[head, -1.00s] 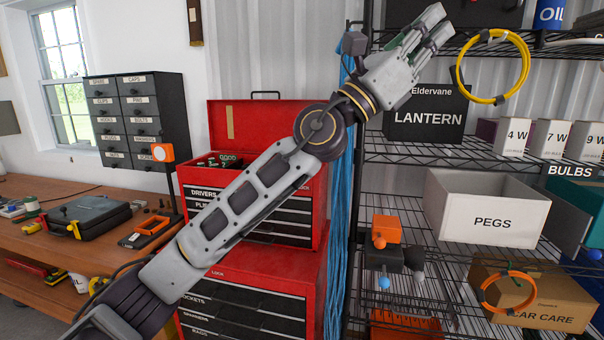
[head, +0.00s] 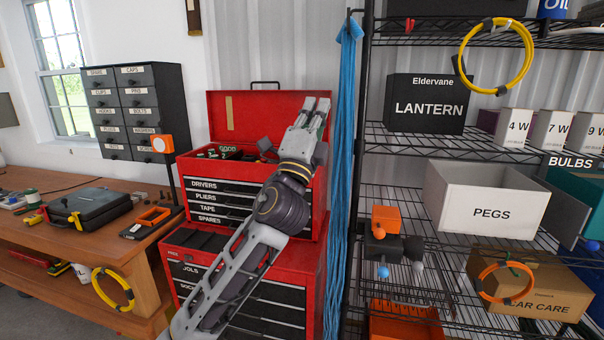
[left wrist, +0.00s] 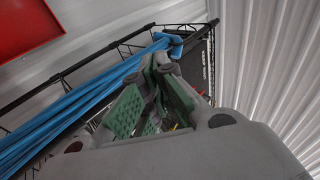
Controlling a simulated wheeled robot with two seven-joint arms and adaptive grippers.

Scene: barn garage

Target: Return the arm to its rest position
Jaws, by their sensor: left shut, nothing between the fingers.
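My left arm comes up from the bottom of the head view, in front of the red tool chest (head: 190,270). Its left gripper (head: 317,104) points upward in front of the chest's raised lid (head: 248,118). The gripper is shut and empty, just left of the hanging blue cords (head: 344,190). In the left wrist view the green-padded fingers (left wrist: 150,95) come together with nothing between them. The blue cords (left wrist: 75,100) run diagonally behind them there. My right gripper is not in view.
A black wire shelf (head: 420,150) at right holds the lantern box (head: 427,92), the PEGS bin (head: 490,185) and a car care box (head: 550,275). A yellow cable coil (head: 527,65) hangs at its upper front. A wooden workbench (head: 60,235) with a black case (head: 88,207) stands at left.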

